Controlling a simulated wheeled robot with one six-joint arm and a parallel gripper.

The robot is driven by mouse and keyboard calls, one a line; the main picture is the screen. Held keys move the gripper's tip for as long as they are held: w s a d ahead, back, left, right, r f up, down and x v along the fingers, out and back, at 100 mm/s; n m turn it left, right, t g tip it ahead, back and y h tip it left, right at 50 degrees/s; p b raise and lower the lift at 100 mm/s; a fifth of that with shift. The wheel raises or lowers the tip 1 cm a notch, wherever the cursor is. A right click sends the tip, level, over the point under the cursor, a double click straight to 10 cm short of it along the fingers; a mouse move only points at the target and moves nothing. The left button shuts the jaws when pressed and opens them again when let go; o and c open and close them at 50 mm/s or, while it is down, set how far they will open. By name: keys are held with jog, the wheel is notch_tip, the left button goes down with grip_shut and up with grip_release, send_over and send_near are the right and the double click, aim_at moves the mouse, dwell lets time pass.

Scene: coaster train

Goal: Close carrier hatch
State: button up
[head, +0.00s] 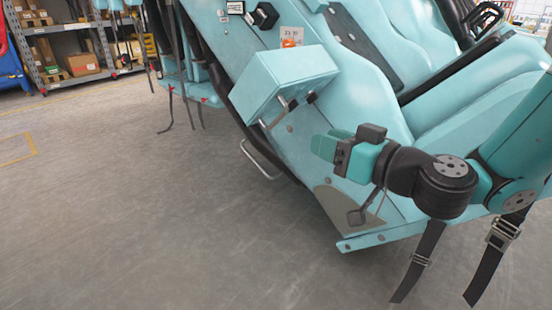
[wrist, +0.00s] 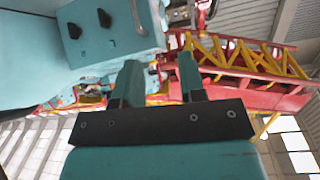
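The teal carrier (head: 375,75) fills the right half of the head view, tilted. A teal box-shaped part (head: 282,82) juts from its side, with metal fittings below its front edge. It may be the hatch; I cannot tell for sure how it is hinged. My gripper (head: 326,147) is in front of the carrier's lower side, below and right of the box, apart from it. In the wrist view my gripper (wrist: 158,82) shows two separated fingers with nothing between them. A teal panel with black knobs (wrist: 108,27) is at upper left there.
Seats and black straps are on the carrier; straps (head: 418,262) hang at lower right. A metal loop handle (head: 262,160) is below the box. Shelves with boxes (head: 82,63) stand at the back left. The grey floor (head: 130,210) is clear at left.

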notch_tip(320, 180, down, 3)
jog(key=w+d+m+t+h, duration=0.1)
jog(key=w, duration=0.1)
jog(key=p, duration=0.9)
send_near(277, 123)
jog(key=x, duration=0.9)
jog(key=shift+w+a, duration=0.1)
jog(key=shift+w+a+p, duration=0.35)
jog(key=shift+w+a, duration=0.1)
jog(key=shift+w, duration=0.1)
jog(key=shift+c, duration=0.4)
grip_shut()
